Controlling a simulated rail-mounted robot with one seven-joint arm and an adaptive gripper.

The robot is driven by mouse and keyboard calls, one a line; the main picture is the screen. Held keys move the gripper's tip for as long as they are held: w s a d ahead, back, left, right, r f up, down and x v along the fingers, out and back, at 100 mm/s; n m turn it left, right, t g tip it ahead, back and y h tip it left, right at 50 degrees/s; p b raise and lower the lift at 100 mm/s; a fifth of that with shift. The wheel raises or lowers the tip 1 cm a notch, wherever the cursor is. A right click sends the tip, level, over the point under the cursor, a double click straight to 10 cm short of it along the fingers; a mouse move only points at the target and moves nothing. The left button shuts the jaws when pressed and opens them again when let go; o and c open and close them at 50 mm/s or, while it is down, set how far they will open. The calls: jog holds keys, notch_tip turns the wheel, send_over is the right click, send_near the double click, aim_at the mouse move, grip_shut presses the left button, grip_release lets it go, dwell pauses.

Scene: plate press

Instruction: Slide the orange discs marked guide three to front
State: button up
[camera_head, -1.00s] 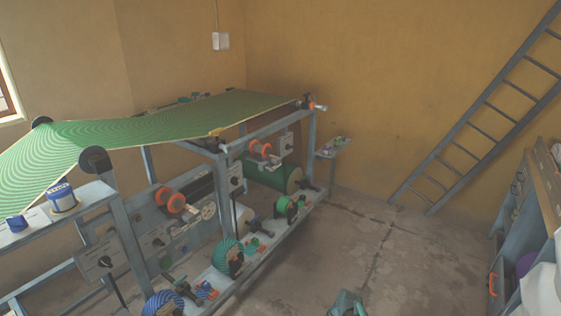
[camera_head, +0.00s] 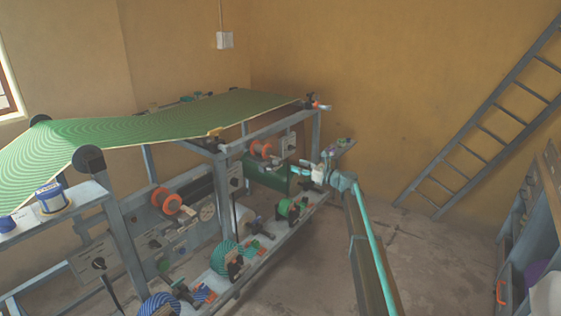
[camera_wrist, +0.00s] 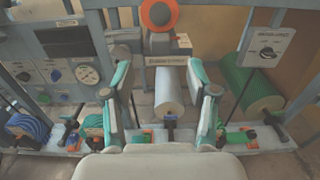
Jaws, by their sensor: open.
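In the head view, one orange disc (camera_head: 164,201) sits on a guide at the lower middle of the press frame, and another orange disc (camera_head: 261,148) sits further back. An orange disc (camera_wrist: 159,13) with a grey centre shows at the top edge of the wrist view, above a small label plate (camera_wrist: 165,61) whose text is too small to read. I cannot tell which guide is number three. My gripper (camera_wrist: 160,72) is open and empty, its teal-and-white fingers spread below the disc on either side of a pale roll. It also shows in the head view (camera_head: 308,167), at the right end of the press.
A green sheet (camera_head: 200,112) runs over the press. The wrist view shows a gauge (camera_wrist: 88,75), a lever panel (camera_wrist: 267,47), a green roll (camera_wrist: 250,90) and a lower shelf with coloured parts. Open floor (camera_head: 440,262) lies right of the press.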

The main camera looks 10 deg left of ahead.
aim_at(280, 160)
jog(key=p+x, duration=0.1)
jog(key=x, duration=0.9)
jog(key=shift+w+a+f, duration=0.15)
jog(key=shift+a+f, duration=0.05)
jog(key=shift+a, duration=0.15)
grip_shut()
